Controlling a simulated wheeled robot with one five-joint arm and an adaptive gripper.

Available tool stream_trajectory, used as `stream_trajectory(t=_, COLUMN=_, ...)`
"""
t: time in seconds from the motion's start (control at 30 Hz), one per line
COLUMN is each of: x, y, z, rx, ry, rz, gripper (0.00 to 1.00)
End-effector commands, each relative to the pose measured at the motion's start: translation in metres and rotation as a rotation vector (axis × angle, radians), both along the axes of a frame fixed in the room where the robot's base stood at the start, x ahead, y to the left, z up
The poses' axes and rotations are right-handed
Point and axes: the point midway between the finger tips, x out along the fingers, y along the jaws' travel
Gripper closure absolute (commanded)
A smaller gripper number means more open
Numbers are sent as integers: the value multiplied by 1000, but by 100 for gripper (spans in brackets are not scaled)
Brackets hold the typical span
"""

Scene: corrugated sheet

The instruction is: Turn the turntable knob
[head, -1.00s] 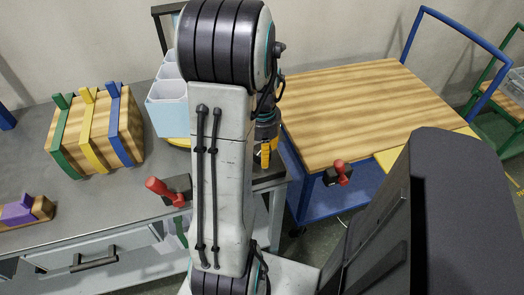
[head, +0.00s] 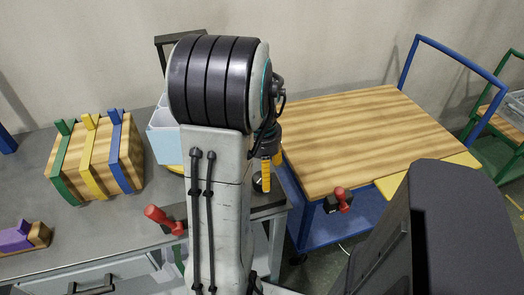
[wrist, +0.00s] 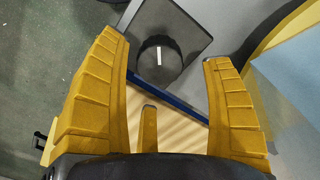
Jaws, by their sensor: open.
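The turntable knob is a dark round knob (wrist: 158,62) with a white mark on its top, set on a dark square base (wrist: 185,30). In the head view the knob (head: 262,182) shows just below my gripper, at the table's right end. My gripper (wrist: 166,50) is open, with its yellow fingers spread to either side of the knob in the wrist view; I cannot tell the gap in height. In the head view one yellow finger of my gripper (head: 268,174) shows. The yellow turntable (head: 176,169) is mostly hidden behind my arm, under light blue bins (head: 164,143).
A blue cart (head: 340,225) with a wooden top stands close on the right. A striped wooden block (head: 98,155) sits on the grey table (head: 110,220) at left. Red-handled clamps (head: 160,216) are on the table edge and the cart edge (head: 340,197).

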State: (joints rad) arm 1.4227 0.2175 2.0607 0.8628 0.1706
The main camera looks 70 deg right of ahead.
Motion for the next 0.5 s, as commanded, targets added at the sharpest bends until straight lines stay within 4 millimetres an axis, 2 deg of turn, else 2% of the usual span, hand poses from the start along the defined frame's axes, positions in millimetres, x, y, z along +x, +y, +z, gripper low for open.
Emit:
stream_trajectory(t=0.2, x=0, y=-1, z=39, rx=-5, ry=-1, rz=0, gripper=26)
stream_trajectory(t=0.5, x=0, y=-1, z=74, rx=-2, ry=0, rz=0, gripper=26)
